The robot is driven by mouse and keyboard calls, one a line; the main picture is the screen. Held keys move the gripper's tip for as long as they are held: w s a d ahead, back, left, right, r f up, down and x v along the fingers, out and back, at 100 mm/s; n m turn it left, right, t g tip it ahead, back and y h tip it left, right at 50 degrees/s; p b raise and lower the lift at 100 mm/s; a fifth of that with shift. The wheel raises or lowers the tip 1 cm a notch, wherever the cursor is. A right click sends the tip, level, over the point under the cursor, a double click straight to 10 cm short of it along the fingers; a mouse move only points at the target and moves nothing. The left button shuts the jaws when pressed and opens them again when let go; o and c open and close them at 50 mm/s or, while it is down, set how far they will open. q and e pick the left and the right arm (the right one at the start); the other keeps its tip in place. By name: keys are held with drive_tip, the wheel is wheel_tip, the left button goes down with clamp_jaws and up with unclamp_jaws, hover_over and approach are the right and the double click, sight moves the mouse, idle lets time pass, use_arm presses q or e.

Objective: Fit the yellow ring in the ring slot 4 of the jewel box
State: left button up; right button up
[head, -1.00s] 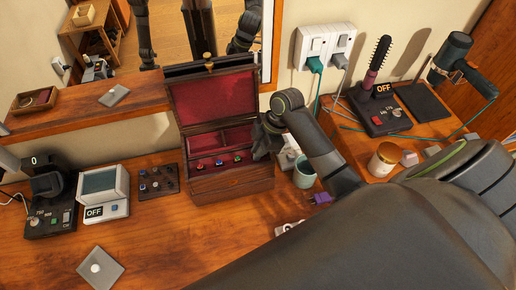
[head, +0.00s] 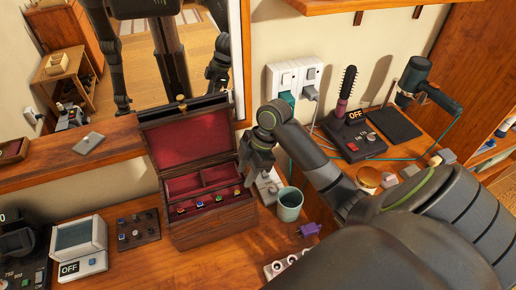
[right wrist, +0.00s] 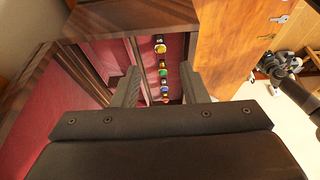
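The dark wooden jewel box (head: 212,222) stands open on the counter, its red-lined lid tilted back. A row of small coloured rings sits along its front; a red ring (head: 181,210) is at the left end and a yellowish ring (head: 237,191) at the right end. The row also shows in the right wrist view, with a yellowish ring (right wrist: 160,46) at its far end. I cannot tell for sure which is the task's yellow ring, nor the slot numbers. My right gripper (head: 256,168) is above the box's right end. Its fingers (right wrist: 160,88) are apart with nothing gripped. My left gripper shows directly in neither view.
A teal cup (head: 289,206) and a purple item (head: 309,229) stand right of the box. A dark pad with small knobs (head: 138,229) and a small display device (head: 80,245) are to its left. A mirror (head: 190,50) behind reflects my arms.

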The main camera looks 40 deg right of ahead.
drive_tip(key=w+v, duration=0.1)
drive_tip(key=v, duration=0.9)
drive_tip(key=shift+s+b, duration=0.4)
drive_tip(key=shift+s, duration=0.1)
drive_tip(key=shift+d, duration=0.1)
